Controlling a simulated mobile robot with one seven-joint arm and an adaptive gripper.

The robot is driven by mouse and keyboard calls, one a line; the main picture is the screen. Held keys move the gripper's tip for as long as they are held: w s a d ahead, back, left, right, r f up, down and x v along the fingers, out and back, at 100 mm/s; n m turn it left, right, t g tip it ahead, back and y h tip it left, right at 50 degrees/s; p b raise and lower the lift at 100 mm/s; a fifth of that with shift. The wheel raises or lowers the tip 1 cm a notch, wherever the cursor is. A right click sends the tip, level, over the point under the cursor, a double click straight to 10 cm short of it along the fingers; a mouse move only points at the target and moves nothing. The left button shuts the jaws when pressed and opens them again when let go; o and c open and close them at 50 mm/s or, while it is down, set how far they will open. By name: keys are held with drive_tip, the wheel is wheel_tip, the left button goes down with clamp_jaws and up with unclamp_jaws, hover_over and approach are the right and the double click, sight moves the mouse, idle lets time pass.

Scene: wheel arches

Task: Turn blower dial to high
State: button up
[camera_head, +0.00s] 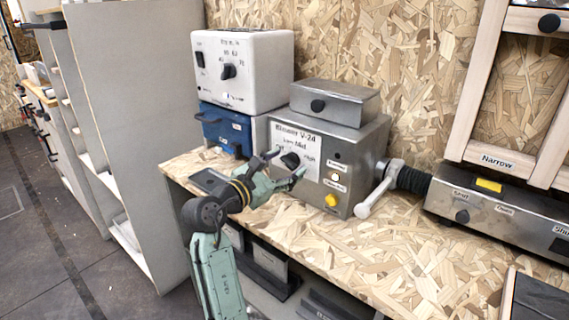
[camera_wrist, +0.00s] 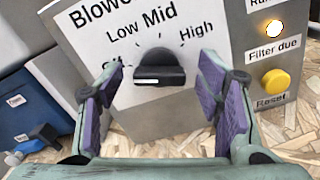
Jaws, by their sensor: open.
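The blower dial (camera_wrist: 160,66) is a black knob on the white label panel (camera_wrist: 82,52) of the grey metal blower box (camera_head: 345,140). Its labels read Low, Mid and High, with a partly hidden one at left that looks like Off. The knob's bar lies nearly level, its white mark at the left end, toward the Off label. The dial (camera_head: 290,160) also shows in the head view. My gripper (camera_wrist: 158,88) is open, with one purple-padded finger on each side of the dial and a gap on both sides. Nothing is between the fingers except the dial.
A yellow Reset button (camera_wrist: 276,82) and a lit Filter due lamp (camera_wrist: 275,28) sit right of the panel. A white box with a dial (camera_head: 243,70) stands on a blue box (camera_head: 222,130) at left. A grey lever (camera_head: 378,190) projects at right. The wooden bench (camera_head: 400,255) is clear in front.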

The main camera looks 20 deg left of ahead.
drive_tip(key=shift+w, duration=0.1)
drive_tip(key=shift+c, duration=0.4)
drive_tip(key=c, duration=1.1)
